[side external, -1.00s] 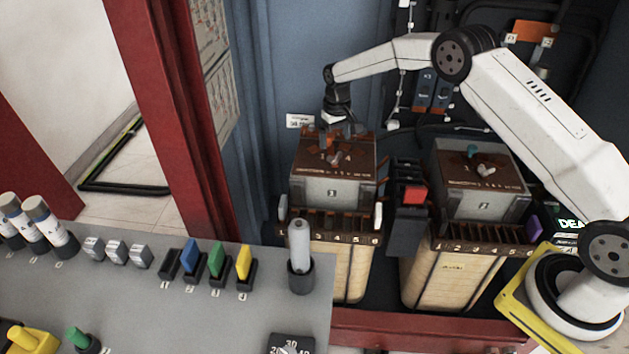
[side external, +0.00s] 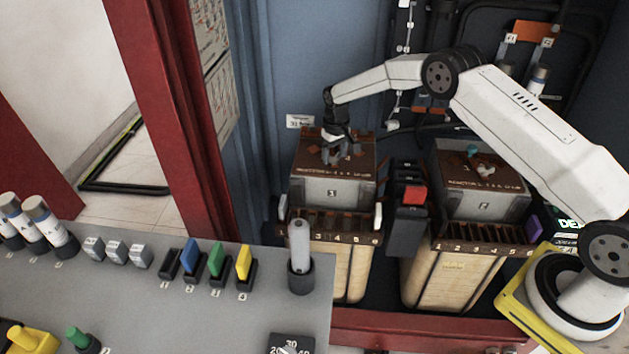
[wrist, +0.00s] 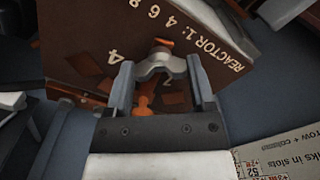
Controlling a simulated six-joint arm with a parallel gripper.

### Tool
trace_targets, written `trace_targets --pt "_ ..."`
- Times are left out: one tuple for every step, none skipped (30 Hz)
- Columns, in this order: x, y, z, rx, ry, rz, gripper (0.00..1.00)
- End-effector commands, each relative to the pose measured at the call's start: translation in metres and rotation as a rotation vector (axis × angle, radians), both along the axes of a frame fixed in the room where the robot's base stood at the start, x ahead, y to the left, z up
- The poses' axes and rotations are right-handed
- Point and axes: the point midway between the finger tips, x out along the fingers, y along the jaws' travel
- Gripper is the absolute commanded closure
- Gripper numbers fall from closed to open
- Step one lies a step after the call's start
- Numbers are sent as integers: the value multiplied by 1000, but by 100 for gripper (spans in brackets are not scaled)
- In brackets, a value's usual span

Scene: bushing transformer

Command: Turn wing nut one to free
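Wing nut one is a pale grey, two-winged nut (wrist: 160,65) on the brown top of the box marked 1 (side external: 331,190). In the wrist view its wings lie across the space between my two fingers. My gripper (side external: 335,158) points down over this top; it also shows in the wrist view (wrist: 160,72). Its fingers are spread, one on each side of the nut, close to the wing ends. Whether they touch the wings is not clear. In the side view the fingers mostly hide the nut.
A second box marked 2 (side external: 481,190) stands to the right with its own nut (side external: 484,168). A dark unit with a red block (side external: 414,195) stands between the boxes. A grey console (side external: 150,300) with coloured pieces is at the front left. A blue wall is behind.

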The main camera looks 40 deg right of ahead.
Motion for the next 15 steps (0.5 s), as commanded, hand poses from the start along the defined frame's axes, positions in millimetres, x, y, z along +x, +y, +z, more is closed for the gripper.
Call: trace_targets --pt "0 0 0 0 0 0 64" --pt "0 0 0 0 0 0 73" --pt "0 0 0 0 0 0 86" --pt "0 0 0 0 0 0 88" --pt "0 0 0 0 0 0 88" --pt "0 0 0 0 0 1 88" --pt "0 0 0 0 0 2 88" --pt "0 0 1 0 0 4 88" --pt "0 0 1 0 0 8 88" --pt "0 0 1 0 0 12 88" --pt "0 0 1 0 0 16 88" --pt "0 0 1 0 0 24 88" --pt "0 0 1 0 0 32 88" --pt "0 0 1 0 1 41 88" --pt "0 0 1 0 1 55 88"
